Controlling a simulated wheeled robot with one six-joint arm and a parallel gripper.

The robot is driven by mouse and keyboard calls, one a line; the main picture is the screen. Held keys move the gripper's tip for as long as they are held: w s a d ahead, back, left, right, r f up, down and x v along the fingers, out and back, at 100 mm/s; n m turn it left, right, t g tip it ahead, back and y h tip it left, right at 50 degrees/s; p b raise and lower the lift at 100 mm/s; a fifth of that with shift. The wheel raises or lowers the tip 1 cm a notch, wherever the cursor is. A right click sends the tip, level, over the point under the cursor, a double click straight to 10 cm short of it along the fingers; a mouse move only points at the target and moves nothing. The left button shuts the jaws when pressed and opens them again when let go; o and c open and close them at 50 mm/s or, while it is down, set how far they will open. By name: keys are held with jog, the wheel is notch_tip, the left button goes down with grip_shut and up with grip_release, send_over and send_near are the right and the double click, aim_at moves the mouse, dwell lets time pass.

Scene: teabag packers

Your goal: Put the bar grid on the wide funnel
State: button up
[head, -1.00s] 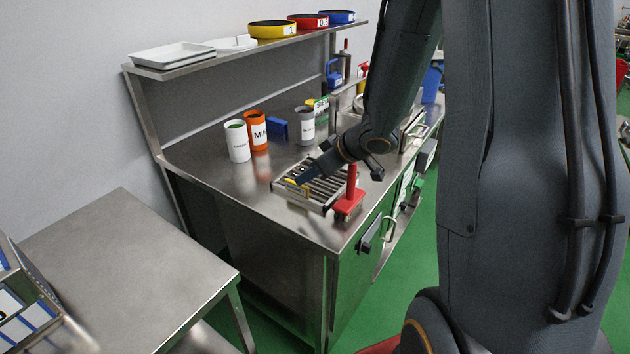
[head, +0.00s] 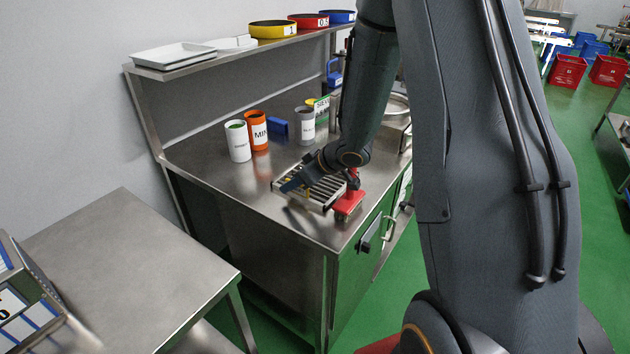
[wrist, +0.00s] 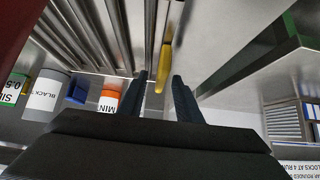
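The bar grid (head: 325,192), a metal frame with several parallel bars, lies on the steel bench near its front end. It fills the upper left of the wrist view (wrist: 92,35), with a yellow handle (wrist: 163,68) on its edge. My gripper (head: 290,187) is low over the grid's left end. In the wrist view my gripper (wrist: 160,85) is open, its two dark fingers apart with the yellow handle between and just beyond their tips. I cannot see contact. A round pale metal rim (head: 397,103), partly behind my arm, may be the wide funnel; I cannot tell.
A red tool (head: 347,206) stands right beside the grid at the bench edge. White (head: 237,141), orange (head: 256,131) and grey (head: 305,126) canisters and a blue block (head: 278,128) stand behind. A shelf (head: 235,52) runs above. The bench's left part is clear.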

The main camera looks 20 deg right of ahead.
grip_shut()
